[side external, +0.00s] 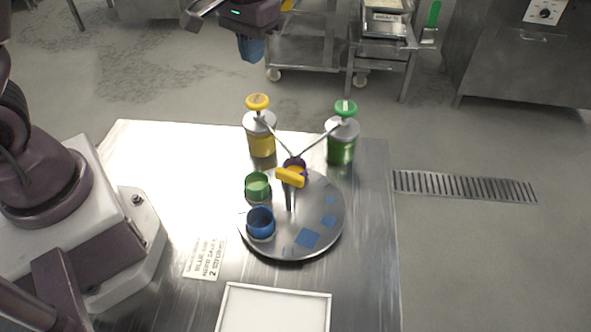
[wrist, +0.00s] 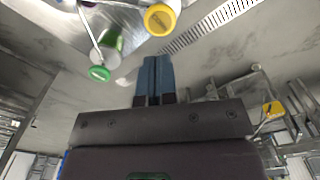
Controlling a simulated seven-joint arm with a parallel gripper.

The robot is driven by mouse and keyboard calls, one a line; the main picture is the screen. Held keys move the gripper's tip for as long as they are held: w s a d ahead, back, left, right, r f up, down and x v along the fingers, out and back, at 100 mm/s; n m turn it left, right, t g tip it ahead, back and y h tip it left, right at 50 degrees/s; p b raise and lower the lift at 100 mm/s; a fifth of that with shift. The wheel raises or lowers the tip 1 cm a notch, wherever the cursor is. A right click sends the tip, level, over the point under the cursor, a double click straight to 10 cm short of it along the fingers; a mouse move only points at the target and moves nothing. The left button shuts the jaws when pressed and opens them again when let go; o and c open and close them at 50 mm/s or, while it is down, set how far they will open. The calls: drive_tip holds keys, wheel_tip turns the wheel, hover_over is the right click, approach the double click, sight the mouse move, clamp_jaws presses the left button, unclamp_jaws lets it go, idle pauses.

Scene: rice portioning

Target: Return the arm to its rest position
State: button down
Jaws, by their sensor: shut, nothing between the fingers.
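My gripper (side external: 251,47) is at the top of the side external view, raised well above the far side of the table, with its blue fingers pointing down. In the wrist view the two blue fingers (wrist: 153,78) lie side by side, shut, with nothing between them. My gripper is apart from everything on the table (side external: 377,220).
A round turntable (side external: 325,205) holds a green cup (side external: 257,187), a blue cup (side external: 260,223) and a yellow-handled post (side external: 291,177). Yellow (side external: 262,145) and green (side external: 341,150) pump bottles stand behind. A white tray (side external: 326,312) lies in front. Steel carts (side external: 305,50) stand beyond the table.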

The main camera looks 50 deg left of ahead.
drive_tip(key=s+d+r+m+t, duration=0.1)
drive_tip(key=s+r+t, duration=0.1)
drive_tip(key=s+r, duration=0.4)
drive_tip(key=s+d+r+m+t, duration=0.1)
drive_tip(key=s+r+m+t, duration=0.1)
drive_tip(key=s+r, duration=0.5)
drive_tip(key=shift+s+d+t, duration=0.4)
drive_tip(key=shift+s+t, duration=0.4)
drive_tip(key=shift+s, duration=1.65)
drive_tip(key=shift+r, duration=0.1)
